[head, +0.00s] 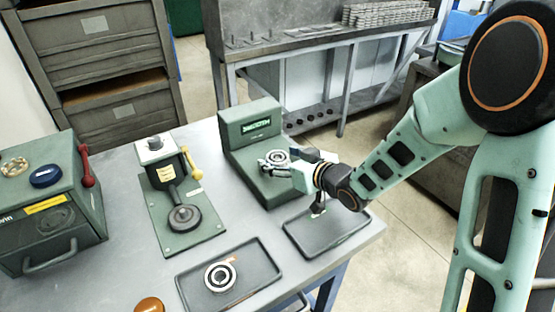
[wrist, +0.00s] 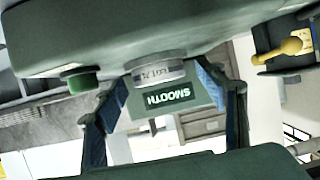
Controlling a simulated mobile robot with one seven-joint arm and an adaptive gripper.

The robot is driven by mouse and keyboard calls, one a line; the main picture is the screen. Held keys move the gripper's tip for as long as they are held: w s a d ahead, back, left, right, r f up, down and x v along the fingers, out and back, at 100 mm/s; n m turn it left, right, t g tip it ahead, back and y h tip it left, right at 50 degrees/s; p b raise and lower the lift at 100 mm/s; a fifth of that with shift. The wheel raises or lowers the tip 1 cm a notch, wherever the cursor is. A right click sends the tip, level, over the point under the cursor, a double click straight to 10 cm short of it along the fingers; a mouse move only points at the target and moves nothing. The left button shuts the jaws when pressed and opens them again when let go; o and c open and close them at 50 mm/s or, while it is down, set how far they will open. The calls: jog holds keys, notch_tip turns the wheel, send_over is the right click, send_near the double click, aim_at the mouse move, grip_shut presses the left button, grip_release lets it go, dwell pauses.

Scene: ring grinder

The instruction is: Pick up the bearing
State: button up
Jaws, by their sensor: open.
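A metallic ring-shaped bearing (head: 275,157) sits on the green machine marked SMOOTH (head: 255,128). In the wrist view, which is upside down, the bearing (wrist: 158,72) shows side-on against the green base. My gripper (head: 280,161) is open at that machine. Its two blue-padded fingers (wrist: 158,88) stand on either side of the bearing, with gaps visible between pads and ring. A second round bearing (head: 220,277) lies in the dark front tray (head: 252,258).
Another dark tray (head: 322,240), mostly bare, lies under my wrist at the table's right edge. A green press with a yellow handle (head: 190,163) stands left of the SMOOTH machine. A green box with a red lever (head: 86,165) is at far left. An orange knob (head: 149,305) shows at the front.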

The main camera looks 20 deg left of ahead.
jog(key=c, duration=1.4)
jog(key=shift+c, duration=0.9)
jog(key=shift+r, duration=0.15)
